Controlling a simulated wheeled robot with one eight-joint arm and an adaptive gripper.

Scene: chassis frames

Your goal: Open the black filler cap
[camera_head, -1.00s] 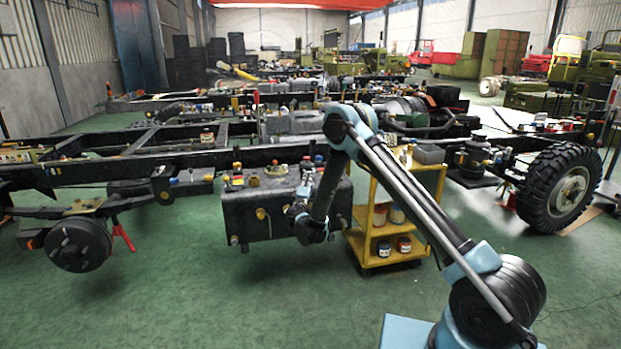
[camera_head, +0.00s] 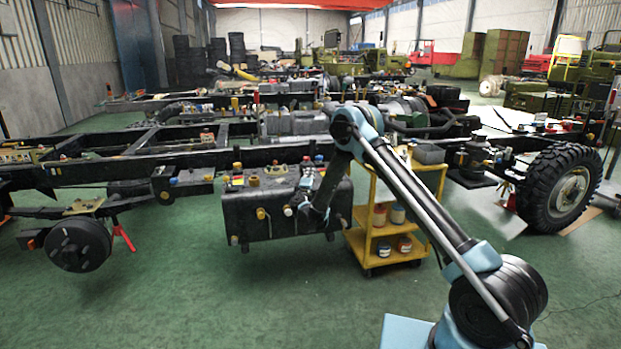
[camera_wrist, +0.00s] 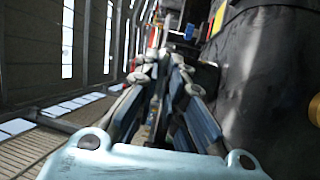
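The black tank (camera_head: 280,218) with several caps and fittings on its top stands left of the yellow trolley. I cannot make out which fitting is the black filler cap. In the head view my gripper (camera_head: 306,188) is by the upper right front of the tank, partly lost against dark parts and the arm. In the wrist view my gripper's fingers (camera_wrist: 163,62) run forward, with the tips close together and nothing clearly held. The dark tank side (camera_wrist: 262,75) fills the right of that view.
The yellow trolley (camera_head: 371,238) with tins on its shelves stands close right of the tank. The long black chassis rail (camera_head: 120,168) runs behind the tank. A wheel hub (camera_head: 78,245) is at left and a large tyre (camera_head: 562,188) at right. The green floor in front is clear.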

